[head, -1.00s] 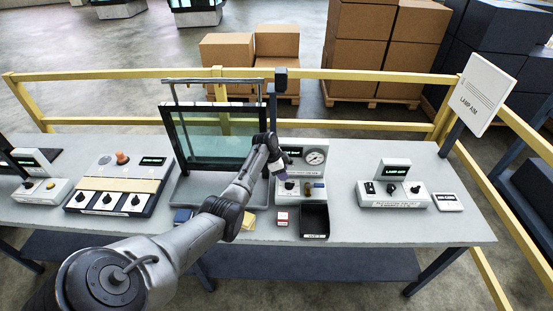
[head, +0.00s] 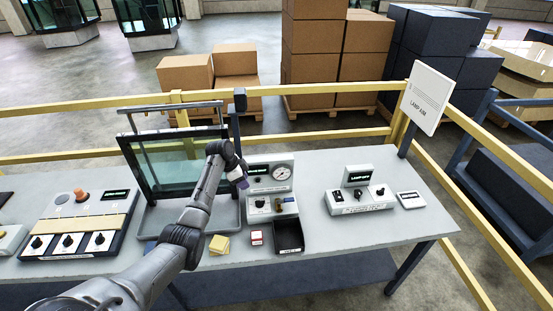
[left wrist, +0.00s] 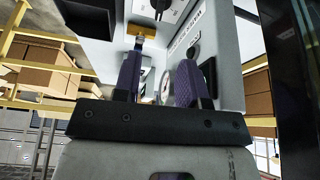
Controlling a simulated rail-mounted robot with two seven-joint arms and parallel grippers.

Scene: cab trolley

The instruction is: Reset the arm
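My left arm reaches in from the lower left of the head view over the table (head: 330,236). Its gripper (head: 240,180) hangs above the table, just left of the gauge box (head: 270,172), and points away from me. In the left wrist view the two purple-padded fingers of the left gripper (left wrist: 160,76) stand apart with nothing between them. A brass-coloured part on a pale panel shows beyond the fingers. My right arm and gripper are not in view.
A framed glass panel (head: 172,163) stands left of the gripper. A black bin (head: 289,236), yellow pads (head: 219,244) and a small red-and-white box (head: 257,238) lie in front. A lamp control box (head: 360,203) stands right. Yellow rails (head: 330,142) run behind.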

